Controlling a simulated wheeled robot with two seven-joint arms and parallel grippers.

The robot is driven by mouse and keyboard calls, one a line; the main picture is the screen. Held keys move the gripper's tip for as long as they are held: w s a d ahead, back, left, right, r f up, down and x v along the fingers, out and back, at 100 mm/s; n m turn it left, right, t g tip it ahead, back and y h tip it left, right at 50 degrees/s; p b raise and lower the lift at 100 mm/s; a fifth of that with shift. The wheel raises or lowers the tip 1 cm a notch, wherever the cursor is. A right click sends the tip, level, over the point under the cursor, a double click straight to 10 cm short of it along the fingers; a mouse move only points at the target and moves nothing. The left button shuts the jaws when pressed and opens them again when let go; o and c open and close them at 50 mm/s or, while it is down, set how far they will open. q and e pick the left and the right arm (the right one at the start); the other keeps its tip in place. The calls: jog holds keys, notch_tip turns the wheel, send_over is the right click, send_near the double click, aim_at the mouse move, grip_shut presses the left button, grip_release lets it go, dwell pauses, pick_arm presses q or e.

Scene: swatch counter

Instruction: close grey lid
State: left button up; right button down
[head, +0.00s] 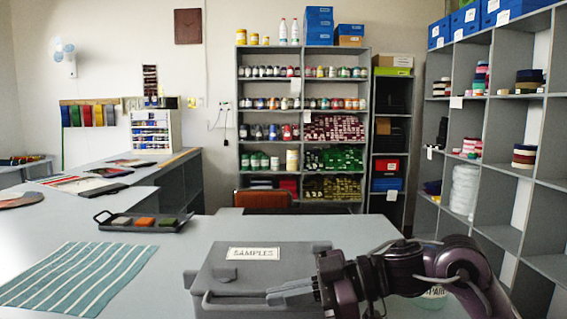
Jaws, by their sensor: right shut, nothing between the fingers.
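A grey box with a grey lid (232,273) stands at the near edge of the counter. The lid carries a white label reading SAMPLES. It looks down over the box, but I cannot tell whether a small gap is left. A handle bar runs along the near side, partly behind my gripper. My right gripper (288,294) comes in from the right, its fingers shut and empty, at the lid's near right part. I cannot tell whether they touch it. My left gripper is not in view.
A blue striped cloth (78,278) lies left of the box. A dark tray (118,227) with coloured swatches sits behind the cloth. A partly hidden container (434,293) stands beneath my right arm. The counter behind the box is clear. Shelves (540,190) stand at the right.

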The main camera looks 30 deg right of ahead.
jog(key=shift+s+f+b, duration=0.1)
jog(key=shift+f+b, duration=0.3)
jog(key=shift+f, duration=0.15)
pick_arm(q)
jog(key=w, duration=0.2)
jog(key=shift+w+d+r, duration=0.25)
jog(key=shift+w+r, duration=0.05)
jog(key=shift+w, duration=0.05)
